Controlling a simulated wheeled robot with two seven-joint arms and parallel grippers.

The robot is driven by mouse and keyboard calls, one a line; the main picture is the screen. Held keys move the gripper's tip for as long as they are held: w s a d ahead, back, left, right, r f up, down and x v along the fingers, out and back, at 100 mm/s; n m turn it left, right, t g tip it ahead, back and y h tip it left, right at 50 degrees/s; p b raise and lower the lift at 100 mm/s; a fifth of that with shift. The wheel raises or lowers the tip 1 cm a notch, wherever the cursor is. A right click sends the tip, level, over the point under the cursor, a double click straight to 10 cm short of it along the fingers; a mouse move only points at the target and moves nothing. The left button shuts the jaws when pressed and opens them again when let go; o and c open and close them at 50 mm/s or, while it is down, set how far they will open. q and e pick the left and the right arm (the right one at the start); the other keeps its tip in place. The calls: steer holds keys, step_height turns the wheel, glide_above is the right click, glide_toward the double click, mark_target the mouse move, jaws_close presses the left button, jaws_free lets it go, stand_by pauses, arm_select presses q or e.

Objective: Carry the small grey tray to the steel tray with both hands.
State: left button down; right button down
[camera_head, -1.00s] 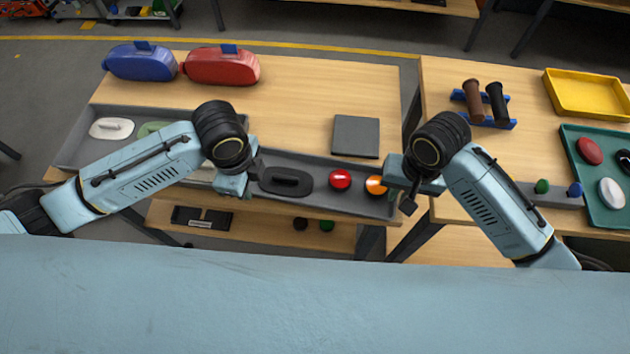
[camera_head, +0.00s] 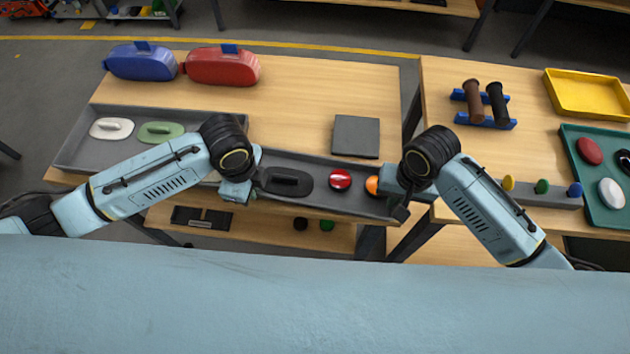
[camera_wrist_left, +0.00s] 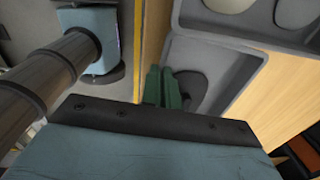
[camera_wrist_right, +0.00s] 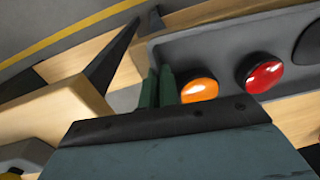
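The small grey tray (camera_head: 330,203) lies along the front edge of the left table. It holds a dark oval piece (camera_head: 289,181), a red ball (camera_head: 340,179) and an orange ball (camera_head: 372,186). My left gripper (camera_wrist_left: 165,88) is at its left end and my right gripper (camera_wrist_right: 160,88) at its right end. In each wrist view the green fingers stand close together at the end wall; whether they clamp it is unclear. A longer grey tray (camera_head: 75,150), perhaps the steel tray, lies to the left with a white lid and a green lid.
A flat dark grey plate (camera_head: 356,136) lies behind the small tray. A blue case (camera_head: 141,62) and a red case (camera_head: 222,66) stand at the back left. A gap separates this table from the right one, which carries a yellow tray (camera_head: 588,95) and a green tray (camera_head: 600,215).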

arm_select(q)
steer(key=shift+r, duration=0.15)
arm_select(e)
steer(key=shift+r, duration=0.15)
